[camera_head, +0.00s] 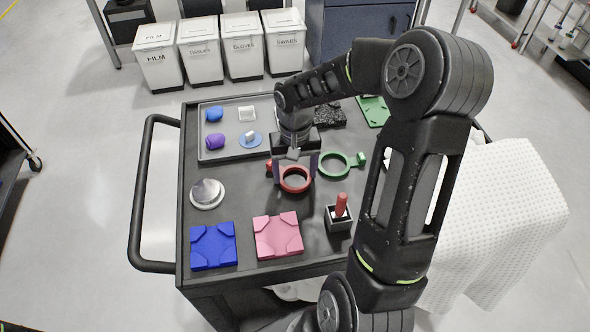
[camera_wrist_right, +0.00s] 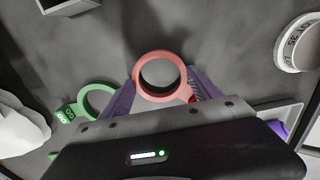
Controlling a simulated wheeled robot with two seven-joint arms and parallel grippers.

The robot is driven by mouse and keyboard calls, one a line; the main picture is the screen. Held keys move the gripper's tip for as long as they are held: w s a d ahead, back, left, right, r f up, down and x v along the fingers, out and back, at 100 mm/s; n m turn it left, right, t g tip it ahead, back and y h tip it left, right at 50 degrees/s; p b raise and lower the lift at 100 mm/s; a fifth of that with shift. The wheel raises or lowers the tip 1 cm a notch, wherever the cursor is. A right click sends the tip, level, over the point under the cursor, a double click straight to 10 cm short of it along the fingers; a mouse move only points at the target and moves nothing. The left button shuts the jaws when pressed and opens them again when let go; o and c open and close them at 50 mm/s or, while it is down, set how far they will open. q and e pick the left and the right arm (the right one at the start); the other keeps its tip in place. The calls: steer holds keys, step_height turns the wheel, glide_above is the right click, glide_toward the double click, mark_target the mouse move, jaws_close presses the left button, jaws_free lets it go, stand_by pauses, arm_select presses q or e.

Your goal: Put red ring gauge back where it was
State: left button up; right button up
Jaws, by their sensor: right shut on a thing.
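The red ring gauge (camera_head: 295,191) is low over the middle of the dark cart top (camera_head: 240,203), to the left of the green ring gauge (camera_head: 361,159). My right gripper (camera_head: 295,166) points down with its two purple fingers on either side of the red ring. It is shut on the red ring. In the right wrist view the red ring (camera_wrist_right: 160,54) sits between the fingers of my right gripper (camera_wrist_right: 162,82), and the green ring (camera_wrist_right: 68,113) lies to the left. I cannot tell whether the red ring touches the cart top. My left gripper is not in view.
A blue block (camera_head: 213,246) and a pink block (camera_head: 278,236) lie near the front edge. A red-handled tool (camera_head: 341,205) stands in a dark holder. A metal disc (camera_head: 207,194) is at left. A grey tray (camera_head: 210,156) with small items is behind. A white cloth (camera_head: 500,210) hangs at right.

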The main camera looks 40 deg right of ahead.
steer(key=shift+f, duration=0.2)
steer(key=o, duration=1.4)
steer(key=shift+o, duration=0.2)
step_height(320, 180, up, 12)
steer(key=b, duration=0.1)
steer(key=shift+r, duration=0.15)
